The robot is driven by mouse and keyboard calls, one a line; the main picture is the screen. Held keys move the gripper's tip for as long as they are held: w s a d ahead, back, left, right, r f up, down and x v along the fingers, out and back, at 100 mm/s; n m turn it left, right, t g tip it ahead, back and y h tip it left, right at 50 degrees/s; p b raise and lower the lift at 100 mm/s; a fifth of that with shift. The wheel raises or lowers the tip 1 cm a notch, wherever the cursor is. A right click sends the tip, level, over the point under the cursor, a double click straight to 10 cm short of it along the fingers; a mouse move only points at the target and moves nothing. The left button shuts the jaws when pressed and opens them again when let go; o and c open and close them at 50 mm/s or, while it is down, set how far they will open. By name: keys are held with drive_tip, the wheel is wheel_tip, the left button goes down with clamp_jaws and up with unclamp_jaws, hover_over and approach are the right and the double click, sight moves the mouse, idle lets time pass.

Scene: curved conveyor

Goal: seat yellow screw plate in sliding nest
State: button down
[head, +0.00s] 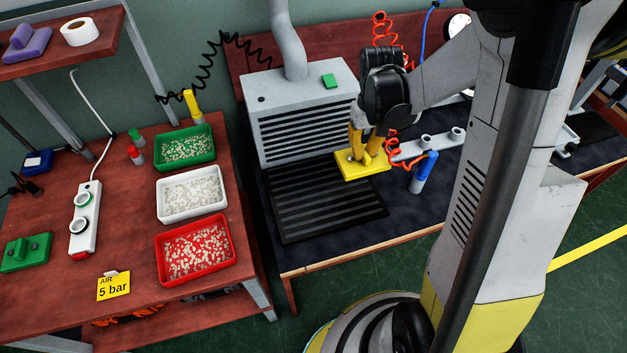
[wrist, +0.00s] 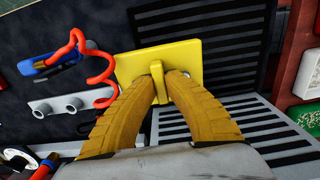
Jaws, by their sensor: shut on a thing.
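My gripper (head: 362,152) is shut on the upright tab of the yellow screw plate (head: 350,170), above the dark bench top at the right edge of the slatted black panel. In the wrist view the yellow plate (wrist: 187,58) lies flat beyond the fingertips (wrist: 158,84), which pinch its yellow tab from both sides. The plate's underside is hidden, so I cannot tell whether it touches anything. I cannot make out a sliding nest for certain. A light grey bar with round bosses (head: 408,151) lies just right of the plate; the wrist view shows it too (wrist: 53,109).
A grey louvred box (head: 300,112) stands behind the slatted black panel (head: 325,205). A blue tool (head: 424,172) on a red coiled hose is close to my gripper's right. Green (head: 184,134), white (head: 218,207) and red (head: 231,262) bins stand on the left table.

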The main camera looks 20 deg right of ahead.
drive_tip(key=a+f+b, duration=0.1)
drive_tip(key=a+f, duration=0.1)
drive_tip(key=a, duration=0.1)
drive_tip(key=w+a+f+b, duration=0.1)
drive_tip(key=a+f, duration=0.1)
drive_tip(key=a, duration=0.2)
drive_tip(key=a+f+b, duration=0.2)
drive_tip(key=a, duration=0.1)
drive_tip(key=shift+w+a+f, duration=0.15)
drive_tip(key=shift+f, duration=0.15)
drive_tip(key=shift+f+b, duration=0.95)
drive_tip(key=shift+f, duration=0.9)
drive_tip(key=shift+f, duration=0.25)
drive_tip(key=c, duration=1.6)
unclamp_jaws()
drive_tip(key=shift+r, duration=0.1)
drive_tip(key=shift+o, duration=0.2)
